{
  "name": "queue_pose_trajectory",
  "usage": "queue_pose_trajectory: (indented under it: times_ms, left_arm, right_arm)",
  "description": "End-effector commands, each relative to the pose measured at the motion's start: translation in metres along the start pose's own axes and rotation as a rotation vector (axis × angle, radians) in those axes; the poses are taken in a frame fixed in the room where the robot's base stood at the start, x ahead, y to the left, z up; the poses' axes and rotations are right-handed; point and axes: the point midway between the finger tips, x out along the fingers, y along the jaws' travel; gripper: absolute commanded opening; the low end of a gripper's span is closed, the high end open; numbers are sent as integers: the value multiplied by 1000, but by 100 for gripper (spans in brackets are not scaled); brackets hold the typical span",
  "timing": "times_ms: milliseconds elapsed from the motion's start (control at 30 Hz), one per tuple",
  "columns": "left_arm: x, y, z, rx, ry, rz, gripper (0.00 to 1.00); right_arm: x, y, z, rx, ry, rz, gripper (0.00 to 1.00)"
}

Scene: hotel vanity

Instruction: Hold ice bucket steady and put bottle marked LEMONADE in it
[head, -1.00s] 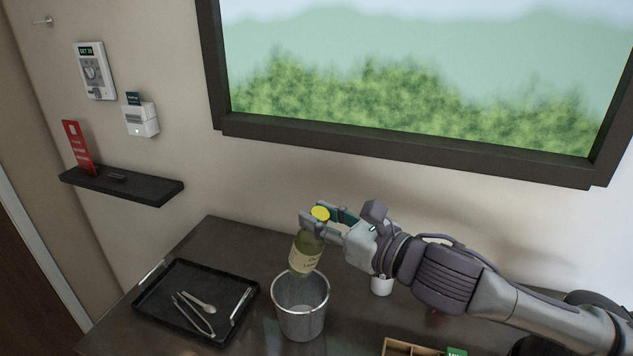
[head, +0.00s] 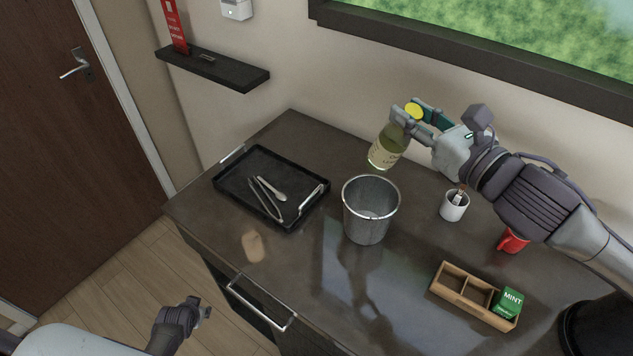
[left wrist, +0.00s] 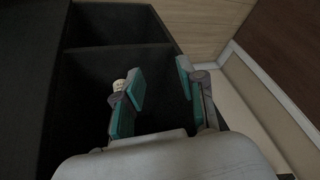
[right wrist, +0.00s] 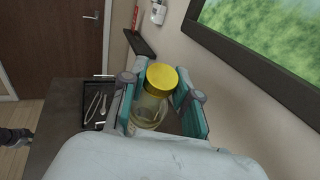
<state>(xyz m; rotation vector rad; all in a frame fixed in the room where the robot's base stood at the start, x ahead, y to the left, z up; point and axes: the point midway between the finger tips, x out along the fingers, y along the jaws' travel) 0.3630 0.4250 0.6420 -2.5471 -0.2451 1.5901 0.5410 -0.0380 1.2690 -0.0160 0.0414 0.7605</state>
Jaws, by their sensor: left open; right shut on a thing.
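The metal ice bucket (head: 368,222) stands upright on the dark counter, and I see only bare metal inside it. My right gripper (head: 412,118) is shut around the neck of a pale yellow-green bottle (head: 386,150) with a yellow cap. The bottle hangs slightly tilted above and behind the bucket, apart from it; its label is too small to read. In the right wrist view the yellow cap (right wrist: 162,78) shows between the fingers. My left gripper (head: 200,308) is low at the counter's front, away from the bucket. In the left wrist view its fingers (left wrist: 158,88) are apart and empty.
A black tray (head: 233,191) with tongs and a spoon lies left of the bucket. A white cup (head: 454,207), a red mug (head: 513,241) and a wooden box (head: 449,290) with a green MINT packet (head: 509,301) stand to the right. A drawer handle (head: 262,303) juts from the counter's front.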

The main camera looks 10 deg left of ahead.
Motion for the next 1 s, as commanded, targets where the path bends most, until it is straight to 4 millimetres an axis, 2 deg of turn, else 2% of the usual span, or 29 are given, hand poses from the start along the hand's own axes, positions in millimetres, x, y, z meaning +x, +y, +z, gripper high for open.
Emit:
queue_pose_trajectory:
  times_ms: [33,100,267,367,567,733,800,867,900,1000]
  left_arm:
    - [-6,-20,-28,-16,39,-21,40]
    - [-17,-45,-59,-34,81,-46,40]
    - [-50,-103,-128,-71,183,-102,40]
    - [-77,-138,-166,-90,247,-137,40]
    - [-146,-205,-235,-118,383,-209,40]
    - [-219,-252,-285,-122,506,-267,40]
    - [-253,-261,-309,-109,567,-277,40]
    - [-276,-252,-333,-80,621,-255,40]
    - [-284,-234,-348,-52,648,-219,40]
    - [-289,-180,-377,13,691,-115,40]
  right_arm:
    - [0,0,2,-1,-3,1,0]
    - [0,0,2,-1,-3,1,0]
    - [0,0,2,-1,-3,1,0]
    - [0,0,2,-1,-3,1,0]
    - [0,0,2,-1,-3,1,0]
    - [0,0,2,-1,-3,1,0]
    - [0,0,2,-1,-3,1,0]
    - [0,0,2,-1,-3,1,0]
    - [0,0,1,-1,-3,1,0]
    - [0,0,1,-2,-3,1,0]
